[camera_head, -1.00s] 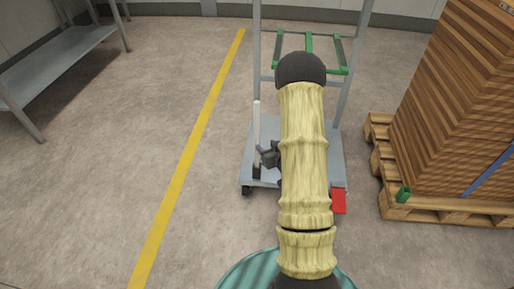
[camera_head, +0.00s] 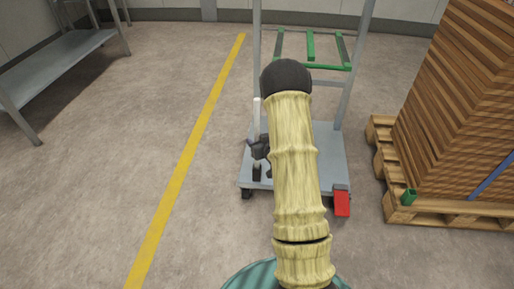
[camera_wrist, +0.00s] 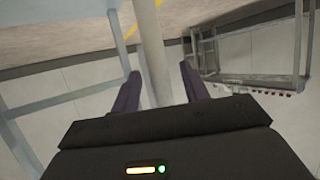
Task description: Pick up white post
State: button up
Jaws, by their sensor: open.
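The white post (camera_head: 257,115) stands upright at the front left corner of the grey cart, with a dark lower end. In the wrist view the post (camera_wrist: 152,45) runs down between the two fingers of my gripper (camera_wrist: 159,72), closer to the left finger. The fingers are apart, and I cannot tell whether either touches it. In the head view my gripper (camera_head: 262,147) is at the post's mid-height, partly hidden behind my arm.
The cart (camera_head: 328,145) has tall grey uprights, green bars (camera_head: 310,46) and a red piece (camera_head: 342,202) at its front right. A wooden pallet (camera_head: 400,208) with stacked boards stands at right. A metal table (camera_head: 60,60) is at far left. The floor between is clear.

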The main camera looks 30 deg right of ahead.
jog(key=b+x, duration=0.1)
jog(key=x, duration=0.1)
jog(key=shift+w+f, duration=0.25)
jog(key=shift+w, duration=0.05)
grip_shut()
